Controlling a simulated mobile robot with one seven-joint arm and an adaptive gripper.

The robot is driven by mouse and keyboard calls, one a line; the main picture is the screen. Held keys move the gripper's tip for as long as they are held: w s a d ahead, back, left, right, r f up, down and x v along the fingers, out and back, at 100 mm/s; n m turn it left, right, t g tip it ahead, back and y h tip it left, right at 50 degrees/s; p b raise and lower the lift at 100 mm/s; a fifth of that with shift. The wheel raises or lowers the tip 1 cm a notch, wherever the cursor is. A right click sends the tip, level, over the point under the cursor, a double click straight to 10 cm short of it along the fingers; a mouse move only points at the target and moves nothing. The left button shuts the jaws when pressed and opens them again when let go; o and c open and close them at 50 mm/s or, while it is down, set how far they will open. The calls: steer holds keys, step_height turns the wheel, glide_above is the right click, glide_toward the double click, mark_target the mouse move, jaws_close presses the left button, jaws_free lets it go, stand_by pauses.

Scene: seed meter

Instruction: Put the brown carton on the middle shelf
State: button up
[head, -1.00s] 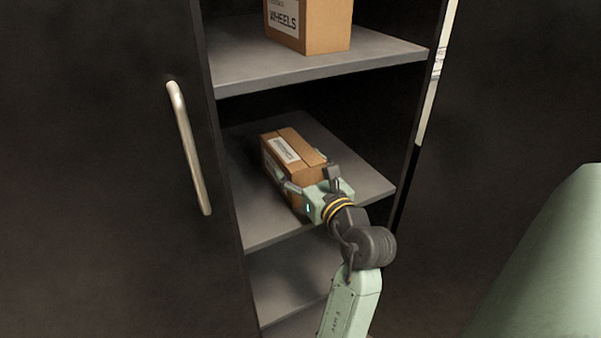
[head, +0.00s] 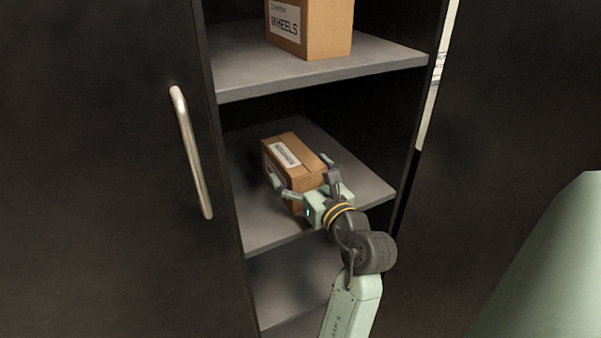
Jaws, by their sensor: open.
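The brown carton (head: 290,152), with a white label on top, rests on the middle shelf (head: 262,225) of the dark cabinet. My gripper (head: 301,181) is at the carton's near end, with its fingers open on either side of it. The left finger stands out from the carton's side. Whether the right finger touches the carton I cannot tell. The carton's near lower part is partly hidden by my gripper.
A larger carton marked WHEELS (head: 312,28) stands on the shelf above (head: 235,72). Lower shelves (head: 290,278) look empty. The cabinet door with a metal handle (head: 192,150) is at the left. The middle shelf has free room right of the carton.

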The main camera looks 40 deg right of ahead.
steer(key=b+v, duration=0.2)
steer(key=v, duration=1)
steer(key=shift+r, duration=0.15)
